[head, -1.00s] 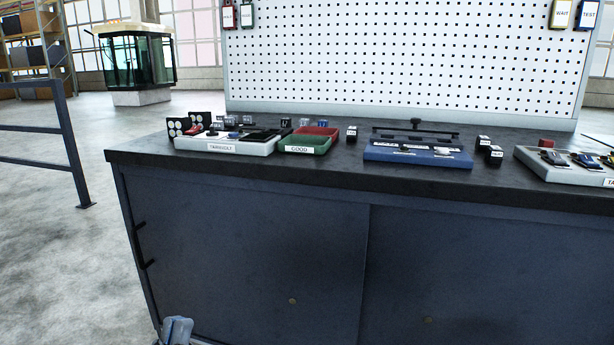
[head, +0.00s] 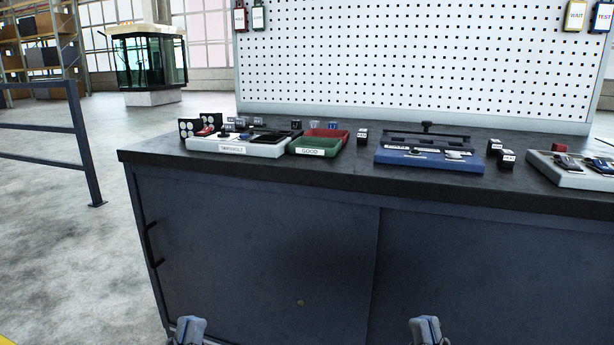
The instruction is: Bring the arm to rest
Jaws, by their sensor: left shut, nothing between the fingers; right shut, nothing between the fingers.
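My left gripper (head: 189,331) shows at the bottom edge of the head view, left of the middle. It is shut and holds nothing. My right gripper (head: 425,331) shows at the bottom edge, right of the middle, also shut and empty. Both are low in front of the cabinet (head: 270,240), below its dark worktop (head: 330,176), apart from the things on top. My arms behind the grippers are mostly out of the picture.
On the worktop stand a light labelled tray (head: 262,150), a green GOOD tray (head: 310,152), a red tray (head: 338,134), a blue fixture (head: 430,160), small dark blocks (head: 506,160) and another light tray (head: 570,178). A pegboard (head: 410,60) rises behind. Open floor (head: 60,260) lies left, past a railing (head: 85,150).

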